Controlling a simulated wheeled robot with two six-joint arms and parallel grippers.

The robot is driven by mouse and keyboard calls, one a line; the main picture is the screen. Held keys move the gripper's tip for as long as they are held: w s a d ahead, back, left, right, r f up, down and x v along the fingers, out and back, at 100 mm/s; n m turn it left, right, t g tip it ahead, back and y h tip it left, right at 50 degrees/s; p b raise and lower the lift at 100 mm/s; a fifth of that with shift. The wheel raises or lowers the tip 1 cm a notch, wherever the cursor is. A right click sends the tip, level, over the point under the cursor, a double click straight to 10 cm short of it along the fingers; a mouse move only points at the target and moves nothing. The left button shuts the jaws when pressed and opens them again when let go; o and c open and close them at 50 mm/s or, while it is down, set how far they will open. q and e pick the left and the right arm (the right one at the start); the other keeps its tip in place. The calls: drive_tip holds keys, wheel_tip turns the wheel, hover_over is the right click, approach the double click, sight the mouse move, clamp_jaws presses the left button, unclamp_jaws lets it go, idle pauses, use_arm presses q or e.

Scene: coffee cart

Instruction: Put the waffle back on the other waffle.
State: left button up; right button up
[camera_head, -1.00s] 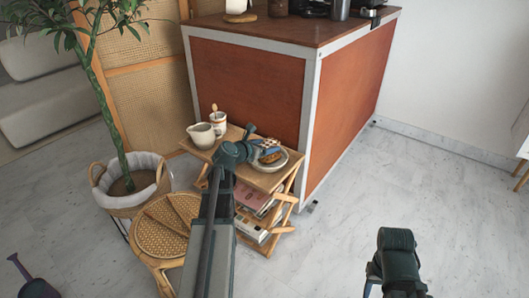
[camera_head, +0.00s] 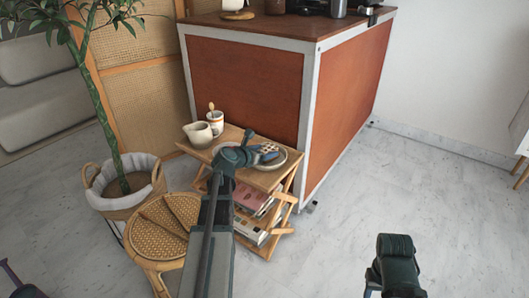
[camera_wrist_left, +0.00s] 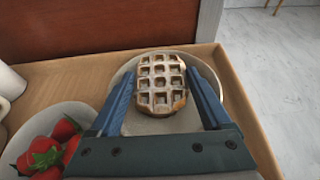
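A golden waffle (camera_wrist_left: 160,84) lies between the two blue fingers of my left gripper (camera_wrist_left: 162,72); the fingertips meet its left and right edges. In the head view this waffle (camera_head: 267,147) is at the round plate (camera_head: 291,155) on the small wooden side table. The left gripper (camera_head: 270,157) is low over the plate. The plate (camera_wrist_left: 204,62) also shows around the waffle in the left wrist view. The other waffle is largely hidden under the held one; a browner edge shows at its lower right.
A bowl of strawberries (camera_wrist_left: 48,150) is close left of the gripper. A cream jug (camera_head: 198,133) and a cup (camera_head: 215,121) stand at the table's back left. The cart (camera_head: 245,85) stands behind; a rattan stool (camera_head: 160,230) stands in front left.

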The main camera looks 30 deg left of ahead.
use_arm(q)
drive_tip(key=shift+o, duration=1.4)
drive_tip(key=shift+r+p, duration=0.2)
drive_tip(key=shift+p, duration=0.1)
drive_tip(key=p+v, duration=0.4)
drive_tip(key=v, duration=0.6)
drive_tip(key=shift+s+r, duration=0.1)
drive_tip(key=shift+s, duration=0.15)
drive_tip(key=shift+s+a+r, duration=0.1)
drive_tip(key=shift+s+r, duration=0.1)
drive_tip(key=shift+s, duration=0.5)
